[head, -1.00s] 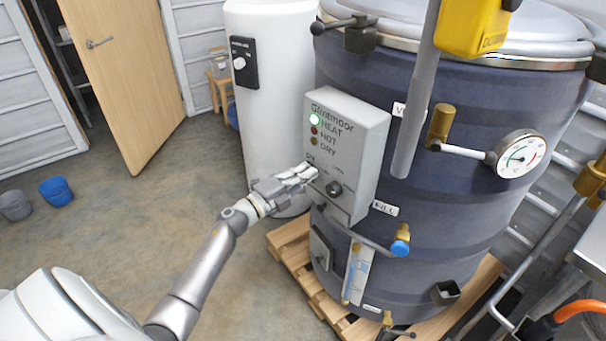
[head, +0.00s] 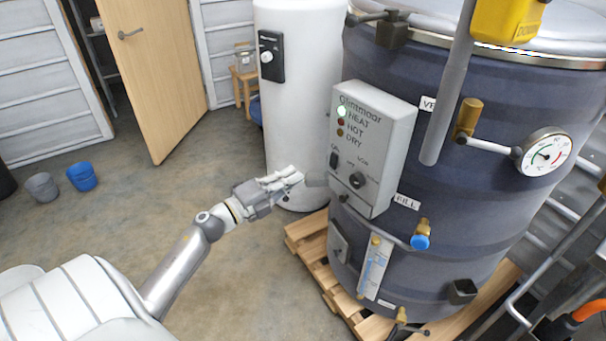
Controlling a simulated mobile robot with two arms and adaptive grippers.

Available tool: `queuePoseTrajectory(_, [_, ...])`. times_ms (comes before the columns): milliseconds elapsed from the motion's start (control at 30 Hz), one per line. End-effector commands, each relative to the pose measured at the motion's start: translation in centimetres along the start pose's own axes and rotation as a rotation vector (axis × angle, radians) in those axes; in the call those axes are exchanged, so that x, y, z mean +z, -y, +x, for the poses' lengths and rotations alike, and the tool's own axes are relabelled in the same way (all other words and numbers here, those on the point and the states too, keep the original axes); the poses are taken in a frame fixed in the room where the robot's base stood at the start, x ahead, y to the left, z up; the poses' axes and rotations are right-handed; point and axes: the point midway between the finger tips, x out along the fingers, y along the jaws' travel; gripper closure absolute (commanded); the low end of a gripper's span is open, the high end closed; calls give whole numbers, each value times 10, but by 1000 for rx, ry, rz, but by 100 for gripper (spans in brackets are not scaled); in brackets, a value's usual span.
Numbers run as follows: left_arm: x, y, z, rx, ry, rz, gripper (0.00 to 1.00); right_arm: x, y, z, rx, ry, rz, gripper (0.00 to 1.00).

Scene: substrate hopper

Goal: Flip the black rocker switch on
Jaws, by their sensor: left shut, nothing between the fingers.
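My left gripper (head: 297,177) is shut and empty. It is left of the box and a little below the switch, with a visible gap between them. My right gripper is not in view.
The box is mounted on a dark blue tank (head: 470,190) standing on a wooden pallet (head: 308,240). A white cylinder (head: 290,110) stands behind my left gripper. A blue-capped tap (head: 420,241) and a gauge (head: 543,154) project from the tank.

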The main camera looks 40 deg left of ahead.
Motion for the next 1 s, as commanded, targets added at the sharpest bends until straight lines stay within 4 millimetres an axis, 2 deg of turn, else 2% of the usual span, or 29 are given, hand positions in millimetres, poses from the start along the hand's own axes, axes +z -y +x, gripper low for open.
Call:
queuePoseTrajectory(133, [0, 3, -11, 0, -1, 0, 100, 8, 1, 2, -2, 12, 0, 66])
queuePoseTrajectory(400, [0, 4, -14, -1, -1, 1, 100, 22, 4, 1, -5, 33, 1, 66])
queuePoseTrajectory(833, [0, 2, -14, 1, 2, -5, 100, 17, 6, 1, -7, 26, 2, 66])
queuePoseTrajectory(933, [4, -18, -17, 20, 35, -62, 100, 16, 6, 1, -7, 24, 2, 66])
queuePoseTrajectory(967, [6, -28, -19, 31, 53, -93, 100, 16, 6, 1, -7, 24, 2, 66])
queuePoseTrajectory(1000, [9, -48, -22, 50, 85, -147, 100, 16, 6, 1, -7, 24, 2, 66])
